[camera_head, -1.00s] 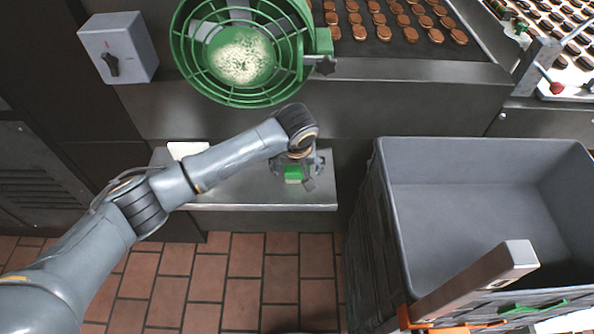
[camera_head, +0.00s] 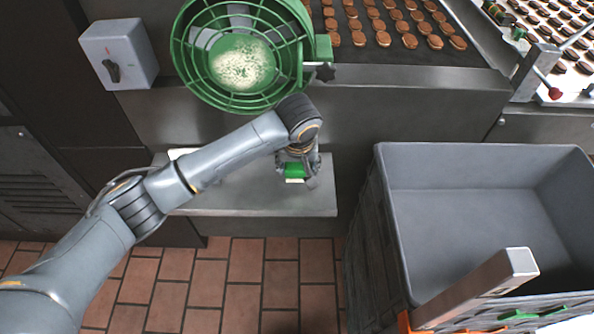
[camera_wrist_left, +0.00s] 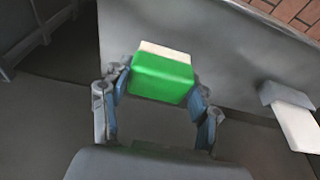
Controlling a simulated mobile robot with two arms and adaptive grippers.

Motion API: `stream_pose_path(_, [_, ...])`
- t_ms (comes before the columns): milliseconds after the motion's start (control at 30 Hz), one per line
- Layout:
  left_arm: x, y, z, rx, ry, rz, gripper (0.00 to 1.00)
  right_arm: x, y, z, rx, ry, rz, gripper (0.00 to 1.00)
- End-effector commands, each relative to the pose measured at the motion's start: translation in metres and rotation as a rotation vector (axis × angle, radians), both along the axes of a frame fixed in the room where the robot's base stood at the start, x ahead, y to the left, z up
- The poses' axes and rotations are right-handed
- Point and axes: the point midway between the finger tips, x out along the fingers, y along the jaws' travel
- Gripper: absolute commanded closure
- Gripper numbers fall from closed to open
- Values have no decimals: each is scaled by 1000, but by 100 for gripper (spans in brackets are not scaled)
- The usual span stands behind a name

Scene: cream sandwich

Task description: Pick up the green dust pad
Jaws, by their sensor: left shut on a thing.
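The green dust pad (camera_head: 296,170) is a small green block with a pale strip along one side. My left gripper (camera_head: 297,177) is shut on it and holds it over the metal shelf (camera_head: 240,200). In the left wrist view the pad (camera_wrist_left: 160,76) sits between the two fingers of my left gripper (camera_wrist_left: 160,92), with its pale strip on the far side. Part of the pad is hidden by the gripper in the head view. My right gripper does not show.
A green caged fan (camera_head: 245,62) is mounted above my left wrist. A large grey crate (camera_head: 470,172) stands to the right of the shelf. A switch box (camera_head: 118,58) is at the upper left. Tiled floor (camera_head: 240,285) is in front.

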Motion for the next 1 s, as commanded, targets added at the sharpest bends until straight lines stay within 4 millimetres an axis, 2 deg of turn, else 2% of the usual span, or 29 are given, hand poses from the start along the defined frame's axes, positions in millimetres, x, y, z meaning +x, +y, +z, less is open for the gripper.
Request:
stream_pose_path(33, [-10, -3, 13, -5, -2, -5, 71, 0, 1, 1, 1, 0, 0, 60])
stream_pose_path(200, [-44, -9, 52, -4, -2, -5, 71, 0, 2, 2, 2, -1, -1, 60])
stream_pose_path(300, [-71, -15, 60, -3, -1, -6, 71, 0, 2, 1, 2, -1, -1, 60])
stream_pose_path(500, [-107, -21, 78, -1, -1, -2, 71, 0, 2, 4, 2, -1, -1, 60])
stream_pose_path(700, [-124, -24, 87, 1, -1, -1, 71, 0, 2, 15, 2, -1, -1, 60])
stream_pose_path(1000, [-127, -25, 86, 1, 0, 1, 71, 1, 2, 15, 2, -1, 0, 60])
